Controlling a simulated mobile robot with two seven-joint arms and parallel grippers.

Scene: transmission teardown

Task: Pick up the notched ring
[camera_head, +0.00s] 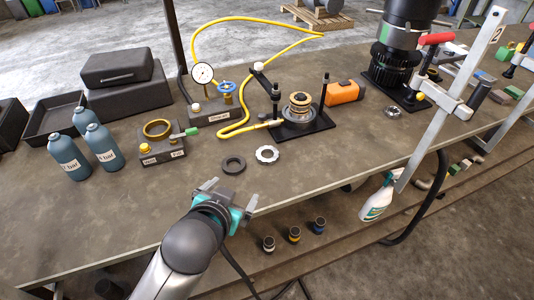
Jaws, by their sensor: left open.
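The notched ring (267,154) is a pale silvery-white ring with notches around its rim. It lies flat on the workbench (330,170), near the middle of the view. My left gripper (228,190) is open and empty, in front of the ring and a little to its left, with its fingers apart from it. A plain dark ring (233,165) lies just left of the notched ring and is closer to my left gripper. My right gripper is not in view.
Behind the rings stands a black-based fixture (300,128) with a coppery stack. A gauge block with a yellow hose (240,132) and an orange box (345,92) are further back. Grey-blue bottles (104,146) stand left. A grey clamp bar (440,120) rises at right.

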